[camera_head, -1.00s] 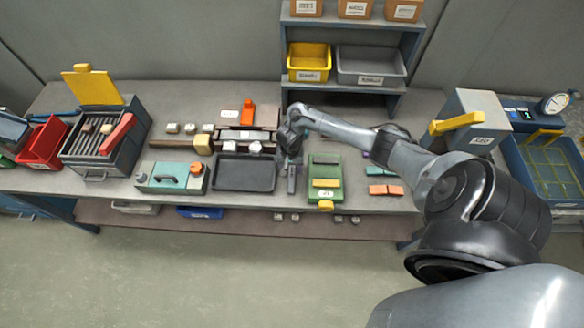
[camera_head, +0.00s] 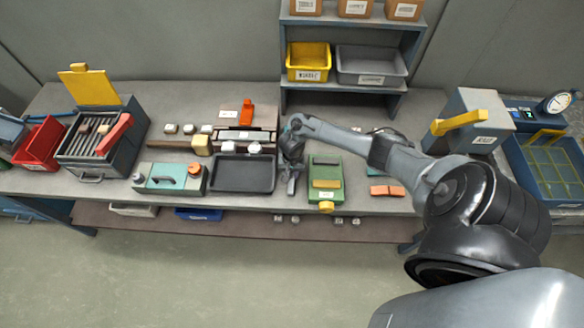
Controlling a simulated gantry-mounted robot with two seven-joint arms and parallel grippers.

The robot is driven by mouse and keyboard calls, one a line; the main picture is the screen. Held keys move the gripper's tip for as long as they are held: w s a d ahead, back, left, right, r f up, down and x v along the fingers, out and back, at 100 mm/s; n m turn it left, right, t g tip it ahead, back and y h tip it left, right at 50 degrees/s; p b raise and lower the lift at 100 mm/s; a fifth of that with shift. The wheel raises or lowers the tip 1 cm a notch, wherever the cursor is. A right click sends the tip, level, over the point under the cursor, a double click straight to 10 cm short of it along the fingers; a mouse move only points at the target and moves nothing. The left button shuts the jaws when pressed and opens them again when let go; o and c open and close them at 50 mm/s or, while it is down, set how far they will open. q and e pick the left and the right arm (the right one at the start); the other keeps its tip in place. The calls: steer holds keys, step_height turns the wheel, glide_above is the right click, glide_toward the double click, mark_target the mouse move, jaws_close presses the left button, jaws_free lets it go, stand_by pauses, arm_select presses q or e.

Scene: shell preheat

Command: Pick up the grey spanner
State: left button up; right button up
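My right gripper (camera_head: 291,174) hangs down over the narrow strip of bench between the black tray and the green box. A small grey piece (camera_head: 291,186) shows at its fingertips and looks like the grey spanner, lying lengthwise toward the bench's front edge. The gripper covers much of it. I cannot tell whether the fingers are apart, touching it or closed on it. My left gripper is not in view.
The black tray (camera_head: 243,187) is close on the left and the green box (camera_head: 326,195) with a yellow knob close on the right. Orange blocks (camera_head: 386,190) lie farther right. A shelf rack (camera_head: 343,84) with bins stands behind. The bench front edge is near.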

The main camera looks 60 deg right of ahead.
mark_target(292, 174)
jaws_close()
steer(key=shift+r, duration=0.2)
steer(key=shift+r, duration=0.2)
step_height(292, 174, up, 3)
steer(key=shift+r+p, duration=0.2)
steer(key=shift+p, duration=0.65)
steer(key=s+d+r, duration=0.2)
steer(key=d, duration=0.1)
steer(key=s+d+r, duration=0.1)
steer(key=d+r, duration=0.1)
steer(key=d, duration=0.1)
steer(key=s+d+r, duration=0.2)
steer(key=d, duration=0.1)
steer(key=shift+s+d+r+p, duration=0.2)
steer(key=shift+s+p, duration=0.1)
steer(key=shift+p, duration=0.1)
steer(key=shift+s+d+r, duration=0.15)
steer(key=shift+d+r, duration=0.1)
steer(key=shift+d, duration=0.05)
